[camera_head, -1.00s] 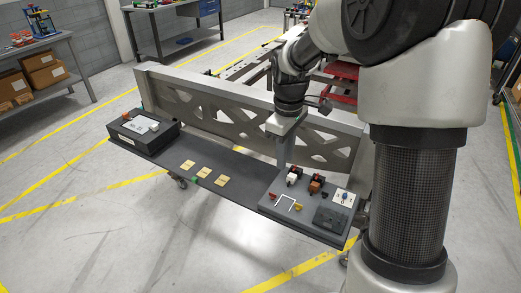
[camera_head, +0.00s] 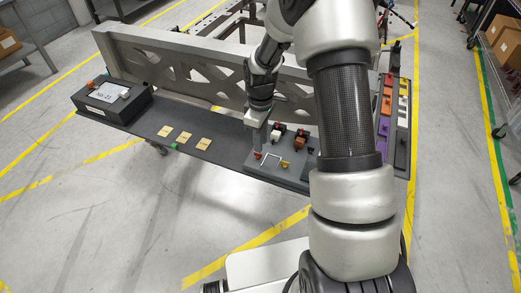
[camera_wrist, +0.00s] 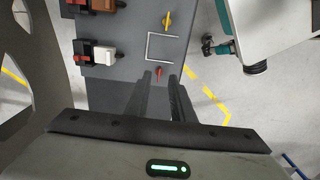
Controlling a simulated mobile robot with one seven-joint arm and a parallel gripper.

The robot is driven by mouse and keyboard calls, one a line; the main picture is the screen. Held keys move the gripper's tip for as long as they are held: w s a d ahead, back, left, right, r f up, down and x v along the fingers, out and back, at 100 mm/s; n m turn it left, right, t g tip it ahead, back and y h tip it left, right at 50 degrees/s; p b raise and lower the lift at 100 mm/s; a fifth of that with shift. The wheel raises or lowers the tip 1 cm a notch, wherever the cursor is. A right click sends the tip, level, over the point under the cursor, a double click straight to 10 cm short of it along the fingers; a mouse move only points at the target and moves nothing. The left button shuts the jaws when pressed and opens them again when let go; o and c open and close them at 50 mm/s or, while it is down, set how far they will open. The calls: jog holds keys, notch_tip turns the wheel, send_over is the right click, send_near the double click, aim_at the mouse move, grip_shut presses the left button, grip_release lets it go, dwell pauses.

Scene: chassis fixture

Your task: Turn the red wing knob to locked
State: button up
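The red wing knob (camera_head: 257,155) sits on the grey panel (camera_head: 262,172) at the right part of the long bench. In the wrist view the red knob (camera_wrist: 158,71) shows just beyond my two fingertips, near the gap between them. My gripper (camera_wrist: 160,78) is open, with a clear gap between its dark fingers. I cannot tell from these views whether a finger touches the knob. The panel surface below my fingers is partly hidden.
A yellow wing knob (camera_wrist: 167,20) and a white bracket-shaped outline (camera_wrist: 150,48) lie beside the red knob. Connectors with a white block (camera_wrist: 104,54) and a brown block (camera_wrist: 102,5) stand nearby. A perforated grey beam (camera_head: 190,75) runs behind the bench. Coloured blocks (camera_head: 384,105) stand at right.

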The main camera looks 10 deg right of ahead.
aim_at(258, 155)
notch_tip(258, 155, down, 5)
jog(key=shift+r, duration=0.1)
dwell(0.3)
grip_shut()
